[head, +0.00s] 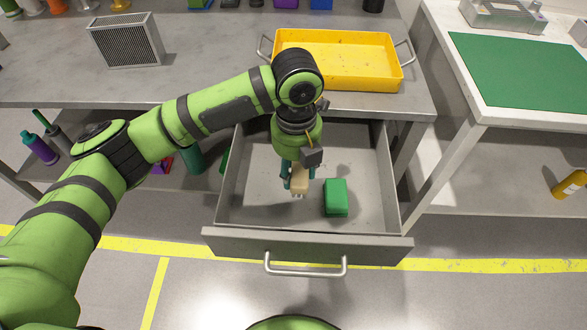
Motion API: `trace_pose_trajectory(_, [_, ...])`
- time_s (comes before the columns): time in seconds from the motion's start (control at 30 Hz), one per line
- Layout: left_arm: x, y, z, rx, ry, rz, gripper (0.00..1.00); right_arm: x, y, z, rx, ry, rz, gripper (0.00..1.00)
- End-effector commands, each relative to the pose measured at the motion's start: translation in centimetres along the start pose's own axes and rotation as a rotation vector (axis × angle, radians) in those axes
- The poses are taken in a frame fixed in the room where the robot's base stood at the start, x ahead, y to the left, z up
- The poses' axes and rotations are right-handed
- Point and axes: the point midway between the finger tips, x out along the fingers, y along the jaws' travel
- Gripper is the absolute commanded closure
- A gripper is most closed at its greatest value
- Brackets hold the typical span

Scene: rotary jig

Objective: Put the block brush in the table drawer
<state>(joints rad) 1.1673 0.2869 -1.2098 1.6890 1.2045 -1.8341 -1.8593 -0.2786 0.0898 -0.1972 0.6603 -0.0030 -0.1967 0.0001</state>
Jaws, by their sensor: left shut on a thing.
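The table drawer (388,210) is pulled open below the grey table. My left gripper (297,178) points down into the drawer opening, left of its middle. It is shut on the block brush (299,183), a small tan block with pale bristles at its lower end. The arm and gripper hide the brush's upper part. I cannot tell whether the bristles touch the drawer floor. My right gripper is not in view.
A green block (336,197) lies in the drawer, just right of the brush. A yellow tray (398,75) with metal handles stands on the table (200,85) above the drawer. A bench with a green mat (520,75) stands at right. The drawer's right side has bare floor.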

Motion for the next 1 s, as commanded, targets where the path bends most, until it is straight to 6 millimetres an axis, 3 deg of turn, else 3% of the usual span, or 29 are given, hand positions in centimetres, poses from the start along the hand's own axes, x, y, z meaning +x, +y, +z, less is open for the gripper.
trace_pose_trajectory(0.1, [1.4, 0.7, 2.2, -0.004, 0.001, 0.001, 0.89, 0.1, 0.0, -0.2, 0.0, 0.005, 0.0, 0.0])
trace_pose_trajectory(0.3, [2.5, 1.1, 4.0, 0.0, -0.001, -0.001, 0.89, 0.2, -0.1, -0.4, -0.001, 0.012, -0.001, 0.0])
trace_pose_trajectory(0.63, [6.3, 1.2, 4.0, 0.001, 0.001, 0.0, 0.89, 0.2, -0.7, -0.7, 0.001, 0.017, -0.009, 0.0])
trace_pose_trajectory(1.0, [6.8, 1.2, 4.0, 0.001, 0.0, -0.001, 0.89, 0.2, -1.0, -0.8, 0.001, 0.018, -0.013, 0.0])
